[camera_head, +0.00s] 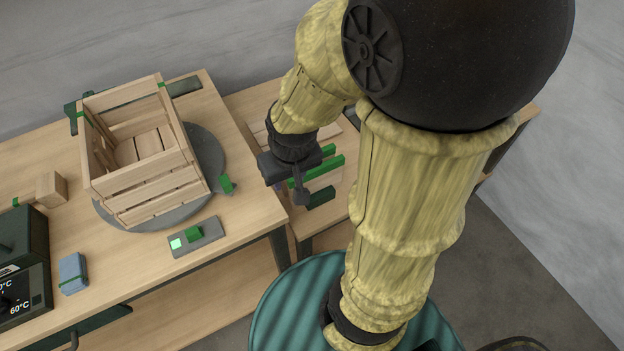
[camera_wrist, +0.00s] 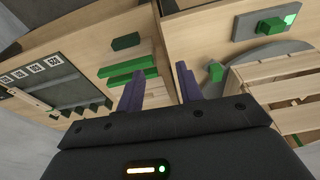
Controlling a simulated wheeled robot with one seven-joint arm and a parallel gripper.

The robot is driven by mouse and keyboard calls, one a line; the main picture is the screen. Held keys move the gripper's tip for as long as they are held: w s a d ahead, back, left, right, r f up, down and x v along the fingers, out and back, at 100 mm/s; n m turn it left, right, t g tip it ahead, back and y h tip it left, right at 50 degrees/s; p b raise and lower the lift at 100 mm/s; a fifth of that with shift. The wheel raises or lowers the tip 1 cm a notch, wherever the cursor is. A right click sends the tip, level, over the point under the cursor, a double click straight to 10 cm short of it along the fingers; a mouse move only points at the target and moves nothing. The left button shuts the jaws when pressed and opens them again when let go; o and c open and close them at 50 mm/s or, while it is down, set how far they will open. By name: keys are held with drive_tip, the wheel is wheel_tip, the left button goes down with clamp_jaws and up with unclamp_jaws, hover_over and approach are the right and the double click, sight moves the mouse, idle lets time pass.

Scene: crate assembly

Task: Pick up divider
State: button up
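No part is clearly recognisable as the divider. Green-edged pieces (camera_head: 327,164) lie on the right-hand table beside my gripper (camera_head: 289,188). In the wrist view two long green strips (camera_wrist: 130,68) lie beyond the left finger, with a shorter dark green block (camera_wrist: 125,41) farther off. I cannot tell which of them belongs to the divider. My gripper's two purple fingers (camera_wrist: 160,86) are apart, with nothing between them. In the head view the gripper hangs over the left edge of that table, partly hiding the pieces.
A slatted wooden crate (camera_head: 150,187) stands on a grey round plate (camera_head: 212,150) on the left table. A grey fixture with a green button (camera_head: 208,240), a small green block (camera_head: 227,184), a blue box (camera_head: 72,274) and a dark temperature unit (camera_head: 24,260) are nearby.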

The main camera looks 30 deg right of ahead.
drive_tip(key=shift+o, duration=0.6)
drive_tip(key=shift+s, duration=0.2)
drive_tip(key=w+d+f+m+g+h, duration=0.1)
drive_tip(key=w+d+f+m+h, duration=0.1)
drive_tip(key=w+m, duration=0.4)
drive_tip(key=w+d+f+m+g+h, duration=0.1)
drive_tip(key=w+d+m, duration=0.3)
drive_tip(key=m, duration=0.7)
drive_tip(key=shift+w+f+m+h, duration=0.3)
drive_tip(key=shift+w+f+h, duration=0.55)
drive_tip(key=shift+w, duration=0.3)
drive_tip(key=shift+f, duration=0.1)
drive_tip(key=x, duration=0.6)
drive_tip(key=b+x, duration=0.1)
drive_tip(key=x, duration=0.5)
drive_tip(key=shift+s+f, duration=0.15)
drive_tip(key=shift+s, duration=0.05)
